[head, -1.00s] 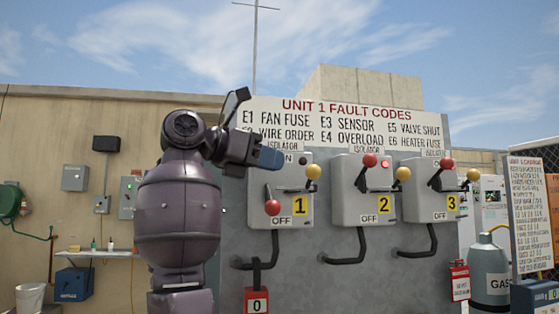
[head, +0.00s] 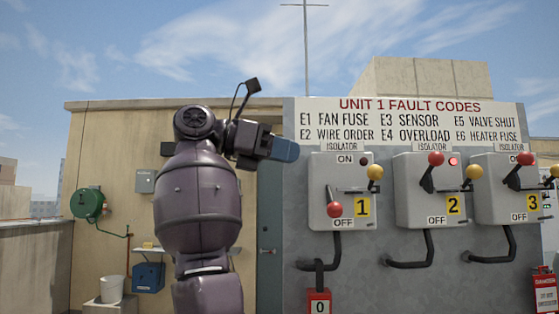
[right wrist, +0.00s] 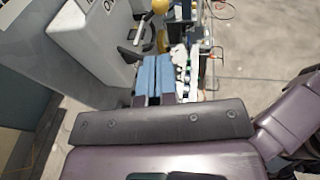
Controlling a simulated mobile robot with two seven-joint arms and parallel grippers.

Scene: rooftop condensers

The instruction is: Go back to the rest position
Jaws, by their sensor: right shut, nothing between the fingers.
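My right gripper (head: 285,149) is raised at the end of my purple arm, left of isolator 1, shut and empty. Its blue fingers lie together in the right wrist view (right wrist: 154,77). In the head view it appears apart from isolator 1 (head: 325,190), whose red-knobbed lever points down at OFF. Isolator 2 (head: 415,190) and isolator 3 (head: 495,195) have their red knobs up. A red lamp is lit on isolator 2. My left gripper is not in view.
The fault code board (head: 400,120) is above the isolators on a grey panel (head: 290,230). A green reel (head: 87,203), a blue box (head: 148,277) and a white bucket (head: 111,289) are at the left. A red tag marked 0 (head: 319,303) hangs below isolator 1.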

